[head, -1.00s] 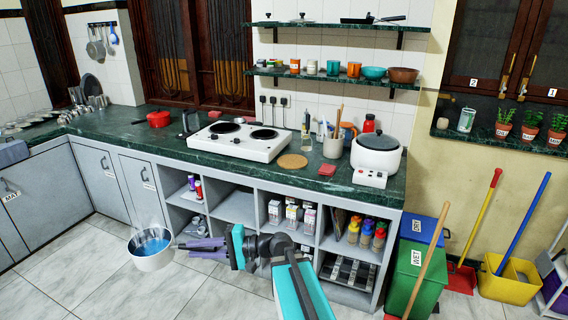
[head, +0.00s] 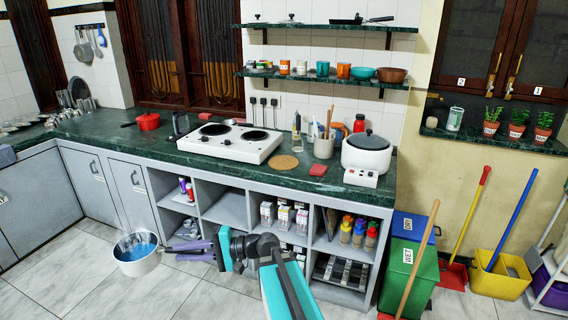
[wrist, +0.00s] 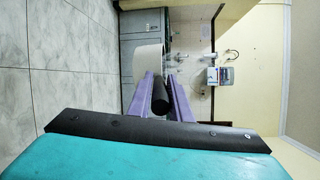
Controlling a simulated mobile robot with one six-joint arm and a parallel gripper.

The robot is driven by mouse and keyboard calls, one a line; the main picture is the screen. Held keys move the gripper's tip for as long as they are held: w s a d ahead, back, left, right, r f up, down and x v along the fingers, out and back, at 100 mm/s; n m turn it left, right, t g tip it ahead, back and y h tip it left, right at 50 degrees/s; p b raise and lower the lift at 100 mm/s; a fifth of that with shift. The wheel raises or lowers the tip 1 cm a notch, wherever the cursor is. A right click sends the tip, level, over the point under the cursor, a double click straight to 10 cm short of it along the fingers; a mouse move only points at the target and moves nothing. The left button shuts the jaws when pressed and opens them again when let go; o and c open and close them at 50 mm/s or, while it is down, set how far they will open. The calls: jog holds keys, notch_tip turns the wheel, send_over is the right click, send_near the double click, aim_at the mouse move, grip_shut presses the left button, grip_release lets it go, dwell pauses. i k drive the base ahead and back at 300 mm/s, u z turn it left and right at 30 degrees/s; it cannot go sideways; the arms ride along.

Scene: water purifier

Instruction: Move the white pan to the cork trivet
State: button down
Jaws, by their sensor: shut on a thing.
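The white pan (head: 138,266) holds steaming blue liquid and is upright in front of the grey cabinets, below counter height. My gripper (head: 172,250) is shut on its handle, to the right of the pan. In the wrist view the black handle (wrist: 160,97) lies between the purple fingers of my gripper (wrist: 162,85), with the white pan wall (wrist: 147,62) beyond. The round cork trivet (head: 284,162) lies bare on the green counter, right of the white hob. My gripper and the pan are well to its left and lower.
The white two-plate hob (head: 228,143) is left of the trivet. A red cloth-like item (head: 318,169), a utensil crock (head: 323,148) and a rice cooker (head: 366,155) stand to its right. The green counter edge (head: 245,177) overhangs open shelves. Bins and mops stand at right.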

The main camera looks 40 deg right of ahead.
aim_at(289, 168)
jog(key=z, duration=0.05)
jog(key=i, duration=0.95)
jog(key=u, duration=0.05)
